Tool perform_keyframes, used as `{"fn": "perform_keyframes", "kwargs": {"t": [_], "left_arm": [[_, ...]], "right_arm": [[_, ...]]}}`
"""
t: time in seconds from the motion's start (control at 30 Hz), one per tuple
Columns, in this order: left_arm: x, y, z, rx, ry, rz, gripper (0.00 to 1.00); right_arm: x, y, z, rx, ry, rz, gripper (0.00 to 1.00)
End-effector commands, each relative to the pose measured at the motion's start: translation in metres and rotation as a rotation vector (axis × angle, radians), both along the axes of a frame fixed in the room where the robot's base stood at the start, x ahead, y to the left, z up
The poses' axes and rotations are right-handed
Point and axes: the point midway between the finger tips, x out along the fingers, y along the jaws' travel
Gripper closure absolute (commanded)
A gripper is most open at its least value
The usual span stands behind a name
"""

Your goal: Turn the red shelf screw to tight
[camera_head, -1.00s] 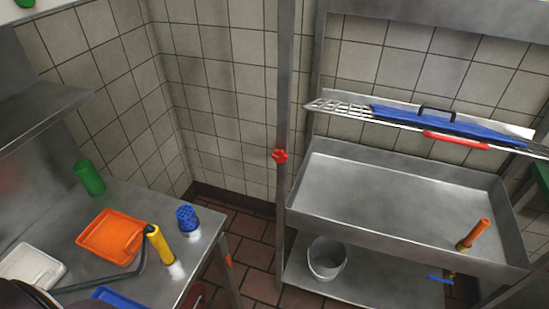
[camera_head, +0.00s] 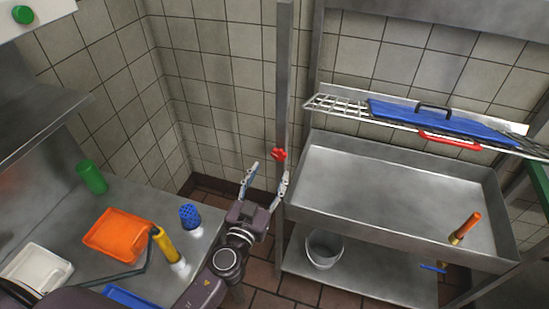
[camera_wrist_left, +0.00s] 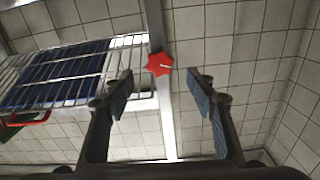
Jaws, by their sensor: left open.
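The red shelf screw (camera_head: 279,154) is a star-shaped knob on the upright metal post (camera_head: 284,80) at the left of the shelf unit. My left gripper (camera_head: 266,174) is open and empty, just below and in front of the screw in the head view. In the left wrist view the screw (camera_wrist_left: 159,64) shows ahead, a little above the gap between the open fingers (camera_wrist_left: 160,88). The fingers do not touch it. My right gripper is not in view.
The shelf unit has a steel basin (camera_head: 400,190), a wire rack (camera_head: 335,104) with a blue board (camera_head: 440,120), and a bucket (camera_head: 323,250) below. At left, a steel table holds an orange tray (camera_head: 112,232), a blue shaker (camera_head: 189,215) and a yellow bottle (camera_head: 163,243).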

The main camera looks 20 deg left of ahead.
Motion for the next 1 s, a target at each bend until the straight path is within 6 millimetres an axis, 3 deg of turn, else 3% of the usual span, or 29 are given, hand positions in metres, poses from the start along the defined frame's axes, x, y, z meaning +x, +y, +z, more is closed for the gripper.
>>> {"fn": "perform_keyframes", "kwargs": {"t": [0.2, 0.4, 0.77, 1.0], "left_arm": [[0.036, -0.002, 0.004, 0.002, 0.000, -0.001, 0.49], [0.056, -0.002, 0.001, 0.002, 0.001, -0.001, 0.49], [0.061, -0.002, -0.001, 0.001, 0.003, 0.000, 0.49], [0.061, -0.002, -0.001, 0.001, 0.003, 0.000, 0.74]], "right_arm": [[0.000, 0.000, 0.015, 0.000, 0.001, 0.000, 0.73], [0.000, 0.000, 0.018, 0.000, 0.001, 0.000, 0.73], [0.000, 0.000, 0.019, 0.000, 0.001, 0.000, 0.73], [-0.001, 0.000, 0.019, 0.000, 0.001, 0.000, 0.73]]}}
